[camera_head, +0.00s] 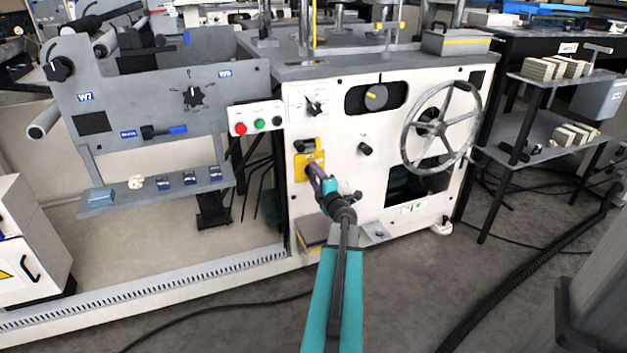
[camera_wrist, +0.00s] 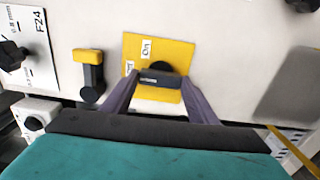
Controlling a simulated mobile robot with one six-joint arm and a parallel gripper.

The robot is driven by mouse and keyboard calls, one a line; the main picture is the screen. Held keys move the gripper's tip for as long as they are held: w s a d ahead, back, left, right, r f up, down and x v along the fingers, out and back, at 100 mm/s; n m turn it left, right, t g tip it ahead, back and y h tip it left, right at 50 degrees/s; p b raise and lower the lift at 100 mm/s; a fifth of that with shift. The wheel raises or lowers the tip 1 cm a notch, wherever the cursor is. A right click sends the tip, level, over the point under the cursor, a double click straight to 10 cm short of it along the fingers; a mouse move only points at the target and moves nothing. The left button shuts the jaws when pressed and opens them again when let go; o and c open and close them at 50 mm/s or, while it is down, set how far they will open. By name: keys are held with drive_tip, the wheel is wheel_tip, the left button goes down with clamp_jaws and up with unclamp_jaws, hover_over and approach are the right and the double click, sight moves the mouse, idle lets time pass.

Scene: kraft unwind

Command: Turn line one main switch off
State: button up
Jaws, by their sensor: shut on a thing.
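The main switch is a black handle (camera_wrist: 160,78) on a yellow plate (camera_wrist: 172,47) in the wrist view. The handle lies crosswise in that picture. A white label reading "On" is above it, and a second small label at its left is too cut off to read. My gripper (camera_wrist: 161,80) is shut on the handle, with one purple finger at each end. In the head view, the yellow plate (camera_head: 301,160) is on the white machine front, and my gripper (camera_head: 314,172) reaches it from below, hiding the handle.
A yellow and black latch-like part (camera_wrist: 89,73) sits just left of the plate in the wrist view. In the head view, a button box (camera_head: 256,118) is up left, and a handwheel (camera_head: 408,130) and a black knob (camera_head: 365,149) are to the right.

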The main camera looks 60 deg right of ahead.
drive_tip(key=shift+w+a+r, duration=0.1)
drive_tip(key=shift+w, duration=0.1)
drive_tip(key=o, duration=1)
drive_tip(key=shift+o, duration=0.2)
drive_tip(key=shift+s, duration=0.1)
drive_tip(key=p+v, duration=0.2)
drive_tip(key=v, duration=1.1)
drive_tip(key=shift+s+a+p, duration=0.25)
drive_tip(key=shift+s+p, duration=0.05)
